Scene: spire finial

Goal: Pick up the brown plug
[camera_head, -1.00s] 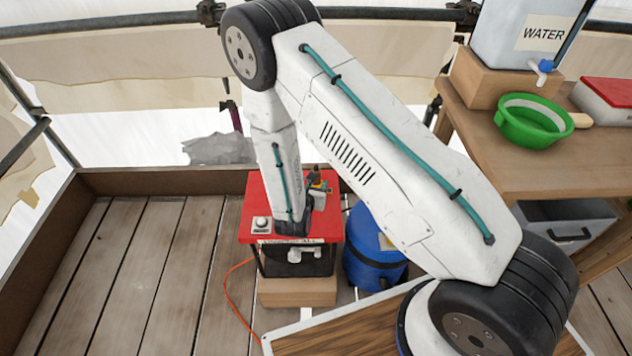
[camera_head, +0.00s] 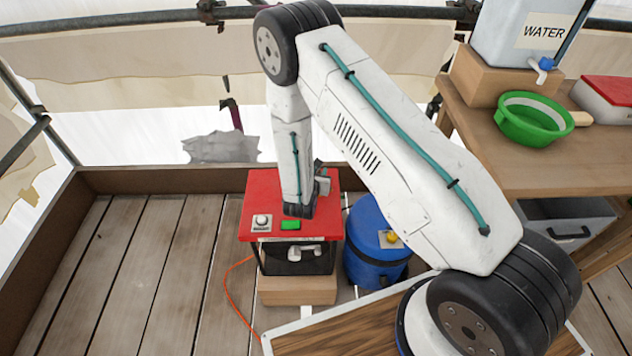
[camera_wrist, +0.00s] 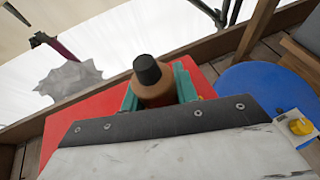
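The brown plug (camera_wrist: 155,93), a rounded brown body with a black top, shows in the wrist view between the two teal fingers of my gripper (camera_wrist: 160,95). A finger shows close on each side of it. I cannot tell whether the fingers press on it or only stand around it. The plug's lower part is hidden behind my wrist. In the head view my arm end is over the right part of the red-topped stand (camera_head: 263,190), and my wrist hides the plug and fingertips there.
A white knob (camera_head: 261,222) and a green patch (camera_head: 290,225) are on the stand's front. A blue drum (camera_head: 374,240) stands close at its right. An orange cable (camera_head: 228,295) lies on the planks. A workbench (camera_head: 500,160) with a green bowl (camera_head: 533,122) is at the right.

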